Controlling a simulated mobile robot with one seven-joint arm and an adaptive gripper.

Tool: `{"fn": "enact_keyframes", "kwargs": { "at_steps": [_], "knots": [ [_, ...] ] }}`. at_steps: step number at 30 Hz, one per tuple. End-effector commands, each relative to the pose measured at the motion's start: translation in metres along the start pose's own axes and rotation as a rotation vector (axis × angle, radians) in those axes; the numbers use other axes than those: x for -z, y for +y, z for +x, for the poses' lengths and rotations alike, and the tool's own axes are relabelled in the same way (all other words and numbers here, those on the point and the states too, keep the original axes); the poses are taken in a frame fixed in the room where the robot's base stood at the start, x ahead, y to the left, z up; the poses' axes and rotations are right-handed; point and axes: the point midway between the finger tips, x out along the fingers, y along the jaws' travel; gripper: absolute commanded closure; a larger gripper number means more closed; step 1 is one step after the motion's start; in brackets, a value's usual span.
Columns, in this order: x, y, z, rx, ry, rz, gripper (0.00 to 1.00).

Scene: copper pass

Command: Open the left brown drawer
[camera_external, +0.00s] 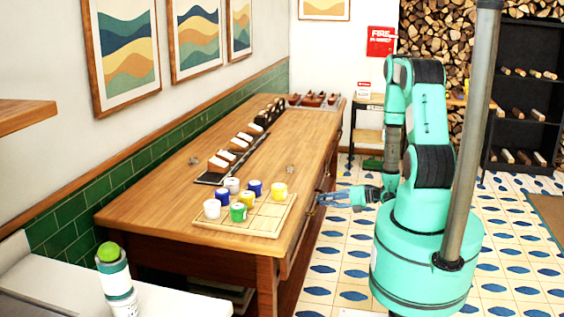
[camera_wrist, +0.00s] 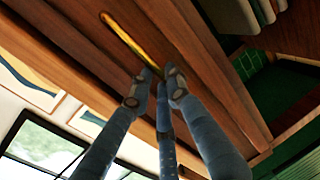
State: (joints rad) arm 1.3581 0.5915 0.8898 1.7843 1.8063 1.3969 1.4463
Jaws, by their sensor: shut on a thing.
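The wooden counter (camera_external: 285,145) has brown drawers in its front side, which the external view shows only edge-on. In the wrist view a brown drawer front (camera_wrist: 80,28) carries a long brass bar handle (camera_wrist: 124,38). My gripper (camera_external: 322,198) is at the counter's front side, level with the drawers. In the wrist view its three fingers (camera_wrist: 157,84) close around one end of the handle, and the fingertips partly hide that end. I cannot see a clear gap around the drawer front.
A wooden tray (camera_external: 240,227) with several coloured jars stands on the counter's near end. A dark rack (camera_external: 215,178) with small blocks stands behind it. A white worktop (camera_external: 60,285) is at the near left. The tiled floor (camera_external: 330,270) beside the counter is clear.

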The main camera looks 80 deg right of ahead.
Motion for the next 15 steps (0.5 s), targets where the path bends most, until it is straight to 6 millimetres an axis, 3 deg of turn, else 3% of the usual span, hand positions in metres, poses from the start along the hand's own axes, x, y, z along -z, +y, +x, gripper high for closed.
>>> {"fn": "enact_keyframes", "kwargs": {
  "at_steps": [8, 15],
  "knots": [
    [-0.001, -0.005, -0.025, 0.002, -0.003, 0.002, 1.00],
    [-0.001, -0.013, -0.065, 0.002, -0.005, 0.004, 1.00]
  ]
}}
